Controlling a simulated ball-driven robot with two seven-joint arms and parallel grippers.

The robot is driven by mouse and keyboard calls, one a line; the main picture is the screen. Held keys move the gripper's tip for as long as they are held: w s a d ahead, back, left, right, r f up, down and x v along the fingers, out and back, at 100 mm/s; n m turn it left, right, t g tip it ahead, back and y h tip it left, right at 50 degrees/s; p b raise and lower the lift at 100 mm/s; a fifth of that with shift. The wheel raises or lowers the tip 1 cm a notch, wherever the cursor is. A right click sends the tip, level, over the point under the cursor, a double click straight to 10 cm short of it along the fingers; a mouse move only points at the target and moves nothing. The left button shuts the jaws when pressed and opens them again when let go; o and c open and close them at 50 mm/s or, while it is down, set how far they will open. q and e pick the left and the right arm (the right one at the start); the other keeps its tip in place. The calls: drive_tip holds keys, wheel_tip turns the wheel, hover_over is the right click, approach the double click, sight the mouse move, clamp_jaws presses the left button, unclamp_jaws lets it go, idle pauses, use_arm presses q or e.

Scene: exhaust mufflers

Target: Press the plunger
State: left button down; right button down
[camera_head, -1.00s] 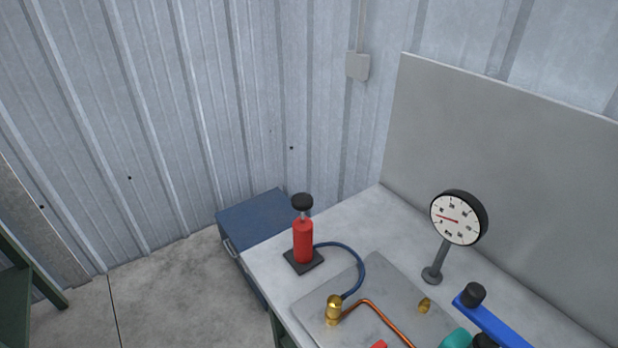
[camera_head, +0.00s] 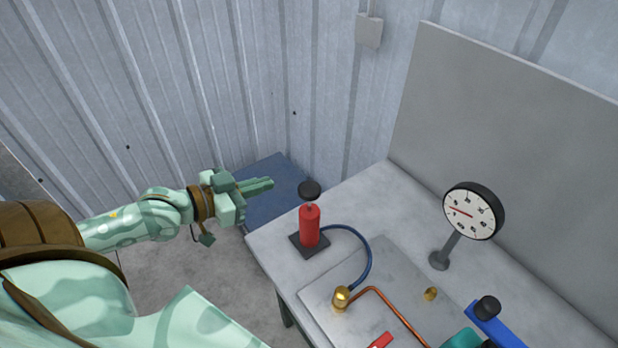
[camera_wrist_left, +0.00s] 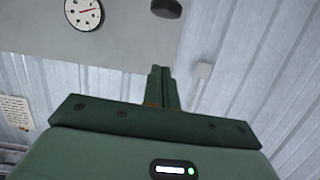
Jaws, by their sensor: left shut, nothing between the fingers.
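The plunger is a black round knob (camera_head: 309,190) on a short shaft above a red upright cylinder (camera_head: 309,226). The cylinder stands on a dark square base (camera_head: 297,246) at the near left corner of the bench. My left gripper (camera_head: 270,184) is shut and empty, its fingers pointing right. It appears just left of the knob, at about its height, with a gap between them in the picture. In the left wrist view, the shut fingertips (camera_wrist_left: 160,69) show in the middle and the black knob (camera_wrist_left: 167,8) is at the top edge, apart from them. My right gripper is not in view.
A blue hose runs from the cylinder to a brass fitting (camera_head: 341,298) on a metal plate. A round gauge (camera_head: 473,211) stands on the bench (camera_head: 375,205), and a blue handle (camera_head: 497,325) lies front right. A blue cabinet (camera_head: 275,205) sits behind my gripper.

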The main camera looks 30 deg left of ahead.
use_arm(q)
drive_tip(key=shift+s+d+r, duration=0.1)
drive_tip(key=shift+d+r, duration=0.05)
hover_over(301, 193)
wheel_tip(301, 193, down, 2)
drive_tip(key=shift+f+b, duration=0.2)
drive_tip(key=shift+b, duration=0.1)
wheel_tip(301, 193, down, 4)
drive_tip(key=shift+r+b, duration=0.25)
drive_tip(key=shift+b, duration=0.3)
drive_tip(key=shift+f, duration=0.35)
